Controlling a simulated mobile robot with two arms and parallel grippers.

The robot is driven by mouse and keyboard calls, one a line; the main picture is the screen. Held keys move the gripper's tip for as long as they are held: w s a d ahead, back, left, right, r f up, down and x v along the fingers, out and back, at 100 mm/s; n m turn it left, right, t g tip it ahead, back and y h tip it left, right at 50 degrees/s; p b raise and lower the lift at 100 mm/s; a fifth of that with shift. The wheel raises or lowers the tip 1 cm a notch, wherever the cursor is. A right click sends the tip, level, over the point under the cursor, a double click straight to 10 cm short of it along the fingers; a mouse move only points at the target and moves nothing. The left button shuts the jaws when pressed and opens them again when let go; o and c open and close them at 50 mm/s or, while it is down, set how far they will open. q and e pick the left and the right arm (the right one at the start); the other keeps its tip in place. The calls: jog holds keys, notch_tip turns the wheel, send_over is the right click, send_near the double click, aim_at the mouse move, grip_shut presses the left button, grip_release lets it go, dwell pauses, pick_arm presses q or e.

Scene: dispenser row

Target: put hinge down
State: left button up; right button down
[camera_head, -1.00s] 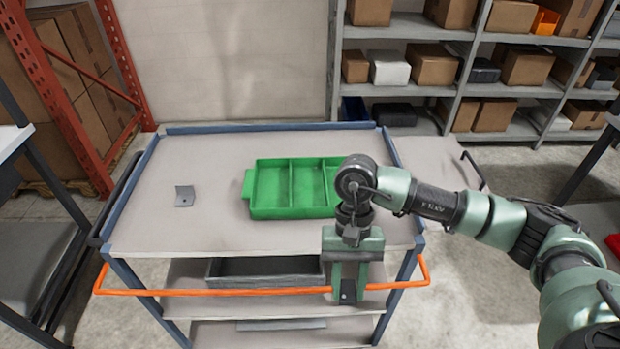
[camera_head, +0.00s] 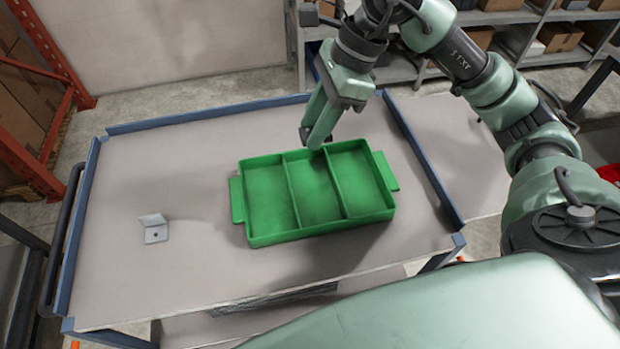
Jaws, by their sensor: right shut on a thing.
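My right gripper (camera_head: 315,138) points down above the back rim of the green tray (camera_head: 318,238), near the middle compartment in the picture. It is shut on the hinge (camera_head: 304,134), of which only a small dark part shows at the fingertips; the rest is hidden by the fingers. The green tray lies on the cart's top, has three compartments side by side, and all look empty. A small grey angle bracket (camera_head: 156,234) with a hole lies on the cart top left of the tray. My left gripper is not in view.
The cart top (camera_head: 140,285) has raised blue edges (camera_head: 75,225) at its sides and back. It is clear around the bracket and left of the tray. Shelves with boxes (camera_head: 557,38) stand behind at the right.

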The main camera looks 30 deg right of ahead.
jog(key=p, duration=0.2)
send_over(307, 194)
jog(key=d, duration=0.2)
jog(key=f, duration=1.2)
jog(key=shift+s+a+f, duration=0.15)
jog(key=shift+s+a, duration=0.1)
jog(key=shift+f, duration=0.55)
notch_tip(307, 194, down, 3)
jog(key=shift+f+p, duration=0.1)
jog(key=shift+p, duration=0.2)
jog(key=shift+f, duration=0.2)
jog(key=shift+f+b, duration=0.2)
jog(key=shift+b, duration=0.15)
jog(key=c, duration=1)
grip_release()
jog(key=shift+r, duration=0.1)
jog(key=shift+r, duration=0.1)
